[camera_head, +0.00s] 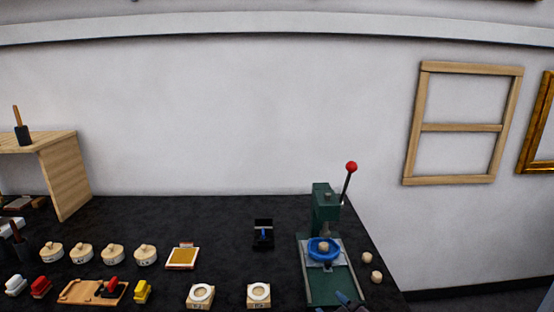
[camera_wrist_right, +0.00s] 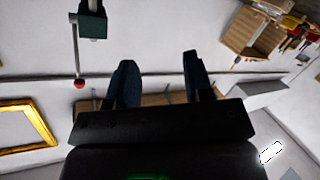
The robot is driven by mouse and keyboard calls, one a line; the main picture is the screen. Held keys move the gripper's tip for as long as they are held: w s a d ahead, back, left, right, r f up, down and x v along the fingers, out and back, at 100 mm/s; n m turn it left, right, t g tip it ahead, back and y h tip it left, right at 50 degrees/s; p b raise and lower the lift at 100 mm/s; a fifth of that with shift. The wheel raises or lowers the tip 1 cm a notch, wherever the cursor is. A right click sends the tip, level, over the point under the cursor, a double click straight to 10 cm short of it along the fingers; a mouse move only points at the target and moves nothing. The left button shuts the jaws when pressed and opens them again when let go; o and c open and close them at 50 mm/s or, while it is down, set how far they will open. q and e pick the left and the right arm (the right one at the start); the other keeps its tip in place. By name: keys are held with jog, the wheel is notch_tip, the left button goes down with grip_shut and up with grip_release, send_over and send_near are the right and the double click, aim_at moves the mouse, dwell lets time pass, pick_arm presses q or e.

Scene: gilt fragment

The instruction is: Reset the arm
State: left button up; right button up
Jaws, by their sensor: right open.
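My right gripper (camera_wrist_right: 159,72) is open in the right wrist view, its two dark fingers apart with nothing between them. In the head view only a small dark part of it (camera_head: 348,300) shows at the bottom edge, just in front of the green press. The green press (camera_head: 325,212) stands at the right of the black table, with a red-knobbed lever and a blue round dish (camera_head: 313,252) holding a small pale piece. The press (camera_wrist_right: 92,22) and its red knob show at the upper left in the wrist view. My left gripper is in neither view.
The black table (camera_head: 215,225) is bare toward the wall. Several lidded pots (camera_head: 112,254), a gold-filled tray (camera_head: 183,257), a small black stand (camera_head: 263,234) and two round-topped blocks (camera_head: 258,294) stand on it. A wooden shelf (camera_head: 65,178) is at left.

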jog(key=s+d+f+m+g+h, duration=0.1)
jog(key=s+d+f+m+h, duration=0.1)
jog(key=s+d+f, duration=0.3)
jog(key=s+d+f+m+g+h, duration=0.1)
jog(key=s+d+f+m, duration=0.3)
jog(key=s, duration=0.6)
jog(key=s+d+f+m+h, duration=0.2)
jog(key=s+d+f+h, duration=0.1)
jog(key=s+d+f, duration=0.3)
jog(key=s, duration=0.2)
jog(key=shift+s+m+g, duration=0.3)
jog(key=shift+m+g, duration=0.1)
